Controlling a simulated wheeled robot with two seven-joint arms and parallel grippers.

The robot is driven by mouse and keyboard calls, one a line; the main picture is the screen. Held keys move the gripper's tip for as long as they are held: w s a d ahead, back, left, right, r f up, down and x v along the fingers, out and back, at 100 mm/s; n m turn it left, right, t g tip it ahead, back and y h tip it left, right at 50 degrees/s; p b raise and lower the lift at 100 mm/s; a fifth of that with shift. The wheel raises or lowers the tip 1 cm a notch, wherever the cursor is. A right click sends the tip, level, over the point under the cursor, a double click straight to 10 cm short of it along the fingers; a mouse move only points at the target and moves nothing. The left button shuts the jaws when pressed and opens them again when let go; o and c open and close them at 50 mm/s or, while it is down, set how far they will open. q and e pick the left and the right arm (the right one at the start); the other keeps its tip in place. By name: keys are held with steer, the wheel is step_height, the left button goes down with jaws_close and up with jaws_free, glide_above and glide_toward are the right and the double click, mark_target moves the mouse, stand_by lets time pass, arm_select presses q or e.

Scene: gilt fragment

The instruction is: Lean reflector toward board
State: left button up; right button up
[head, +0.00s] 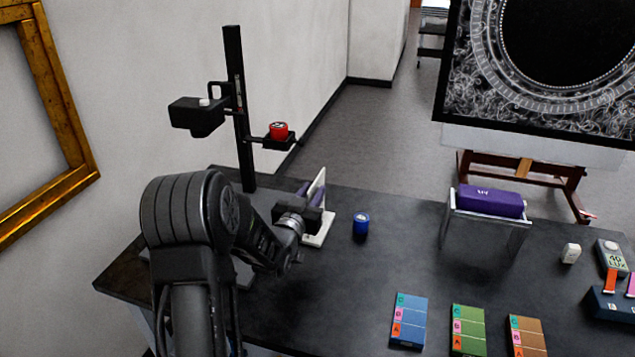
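The reflector appears to be the thin white upright panel (319,187) with a pale base (318,238), standing on the dark table left of the middle. It tilts slightly. My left gripper (312,218) is at the panel's lower left side and hides part of it; I cannot tell whether its fingers are open or touch the panel. A purple patch shows beside the panel, too small to make out. No board is plainly marked; a large dark panel with a white ring pattern (475,75) stands on an easel behind the table. My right gripper is out of view.
A black column (236,110) carries a camera-like box (197,117) and a red pot (278,131). A blue pot (361,223) stands close right of the reflector. A purple block (490,201) lies on a metal stand. Coloured cards (409,320) lie in front.

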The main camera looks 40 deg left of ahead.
mark_target(317, 185)
arm_select(q)
steer(key=shift+p+x, duration=0.4)
steer(key=shift+x, duration=1.6)
steer(key=shift+d, duration=0.1)
jaws_close()
